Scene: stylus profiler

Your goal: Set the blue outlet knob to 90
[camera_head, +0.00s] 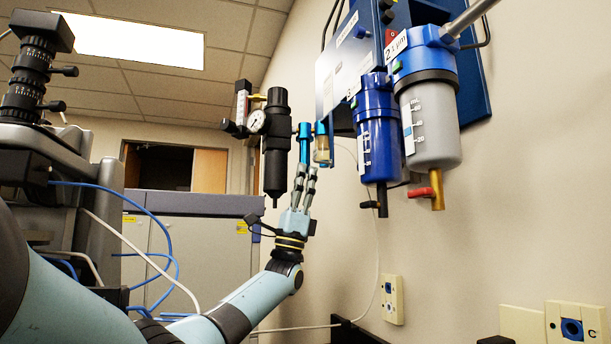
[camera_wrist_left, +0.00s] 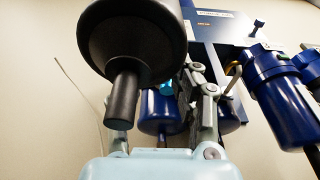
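A bright blue fitting (camera_head: 304,143), which looks like the blue outlet knob, sits just right of the black regulator (camera_head: 277,140) with its pressure gauge. I cannot read its setting. My left gripper (camera_head: 307,169) points up just below the fitting, its fingers apart. From the head view I cannot tell whether the fingertips touch it. In the left wrist view a small patch of bright blue (camera_wrist_left: 166,88) shows between the fingers. The regulator's black bowl (camera_wrist_left: 130,45) hides most of the rest and part of one finger. My right gripper is not in view.
A dark blue filter (camera_head: 377,130) and a grey-bowled filter (camera_head: 432,115) with a red-handled drain hang on the wall at right. A small clear bowl (camera_head: 321,150) hangs close beside the bright blue fitting. A wall outlet (camera_head: 391,299) is below.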

